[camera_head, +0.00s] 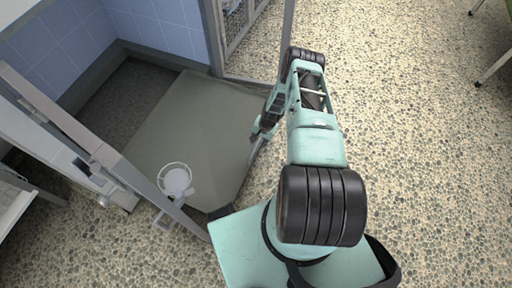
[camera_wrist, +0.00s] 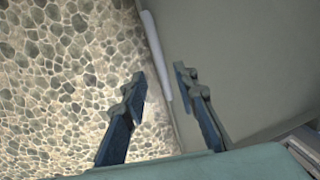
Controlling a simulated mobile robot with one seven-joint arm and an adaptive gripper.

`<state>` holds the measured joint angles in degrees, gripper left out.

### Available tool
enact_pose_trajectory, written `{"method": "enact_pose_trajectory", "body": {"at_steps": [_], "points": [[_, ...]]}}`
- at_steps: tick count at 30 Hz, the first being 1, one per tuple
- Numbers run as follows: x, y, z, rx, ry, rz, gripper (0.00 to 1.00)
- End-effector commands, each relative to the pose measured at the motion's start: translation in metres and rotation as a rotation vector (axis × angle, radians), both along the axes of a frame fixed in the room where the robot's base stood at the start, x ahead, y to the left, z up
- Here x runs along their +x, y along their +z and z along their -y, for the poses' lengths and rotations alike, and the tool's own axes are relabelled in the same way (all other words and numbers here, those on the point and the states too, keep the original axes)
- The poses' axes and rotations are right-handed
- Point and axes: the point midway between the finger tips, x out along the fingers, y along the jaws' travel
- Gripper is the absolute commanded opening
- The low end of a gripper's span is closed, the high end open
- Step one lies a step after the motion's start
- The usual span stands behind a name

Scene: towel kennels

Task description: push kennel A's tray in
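A flat grey-green tray (camera_head: 190,125) lies on the kennel floor and reaches out to the pebbled floor. I see no letter marking it as kennel A's. My gripper (camera_head: 256,137) is low at the tray's right front edge. In the wrist view, my gripper (camera_wrist: 160,75) is open, one finger over the pebbled floor and the other over the tray (camera_wrist: 225,70). A pale raised lip or bar (camera_wrist: 157,60) along the tray's edge runs between the fingers. I cannot tell whether either finger touches it.
An open door frame (camera_head: 110,155) stands at left, with a white bowl in a ring (camera_head: 176,181) near it. Blue tiled walls (camera_head: 75,50) close the back. A mesh door (camera_head: 240,25) stands at the top.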

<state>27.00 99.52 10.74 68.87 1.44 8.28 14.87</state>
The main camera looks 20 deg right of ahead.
Motion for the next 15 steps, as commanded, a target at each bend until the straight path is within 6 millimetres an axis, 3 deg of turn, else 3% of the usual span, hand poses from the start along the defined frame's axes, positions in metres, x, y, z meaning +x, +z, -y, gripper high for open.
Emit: {"method": "enact_pose_trajectory", "body": {"at_steps": [1,6,15], "points": [[0.001,-0.015,-0.002,0.0,0.001,0.0,0.27],[0.005,-0.038,-0.005,0.0,0.001,0.0,0.27],[0.007,-0.049,-0.007,-0.001,0.001,0.001,0.27]]}}
